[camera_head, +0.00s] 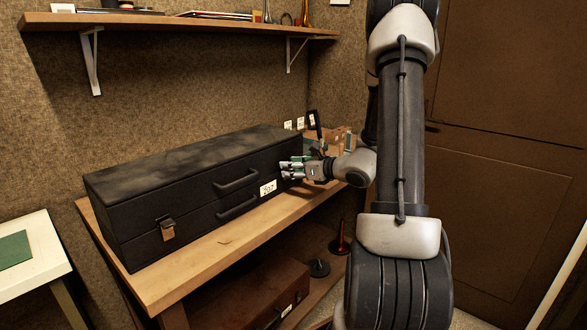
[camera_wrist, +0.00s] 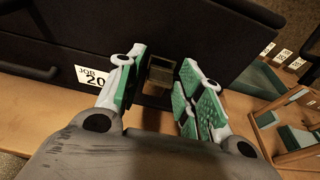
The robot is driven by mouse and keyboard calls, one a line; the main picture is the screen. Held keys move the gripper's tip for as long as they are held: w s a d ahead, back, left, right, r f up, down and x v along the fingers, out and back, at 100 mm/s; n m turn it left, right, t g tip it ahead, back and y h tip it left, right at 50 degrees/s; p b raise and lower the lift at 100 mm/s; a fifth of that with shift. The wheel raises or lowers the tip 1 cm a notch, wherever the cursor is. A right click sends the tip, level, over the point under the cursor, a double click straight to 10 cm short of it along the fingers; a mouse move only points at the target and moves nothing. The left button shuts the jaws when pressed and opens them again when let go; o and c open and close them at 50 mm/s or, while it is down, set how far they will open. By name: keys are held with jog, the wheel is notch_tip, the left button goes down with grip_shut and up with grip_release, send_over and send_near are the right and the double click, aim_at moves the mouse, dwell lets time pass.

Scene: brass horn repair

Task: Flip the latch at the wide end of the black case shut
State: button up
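The black case (camera_head: 150,180) lies closed on the wooden bench, with handles and a white job label on its front. One brass latch (camera_head: 167,228) is at its left end. A second brass latch (camera_wrist: 161,72) is at its right end, seen in the wrist view; my gripper hides it in the head view. My gripper (camera_head: 291,169) is at the right part of the case front. Its green-padded fingers (camera_wrist: 158,78) are open, one on each side of the second latch, with nothing visibly held. I cannot tell whether the fingers touch the latch or whether it is shut.
The bench (camera_head: 190,273) has a bare strip in front of the case. A wooden divided tray (camera_wrist: 262,128) stands to the right of the case. A shelf (camera_head: 180,25) hangs above. A brown case (camera_head: 250,295) and dark stands are below the bench.

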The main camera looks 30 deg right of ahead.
jog(key=shift+s, duration=0.1)
jog(key=v, duration=1.2)
jog(key=shift+f, duration=0.1)
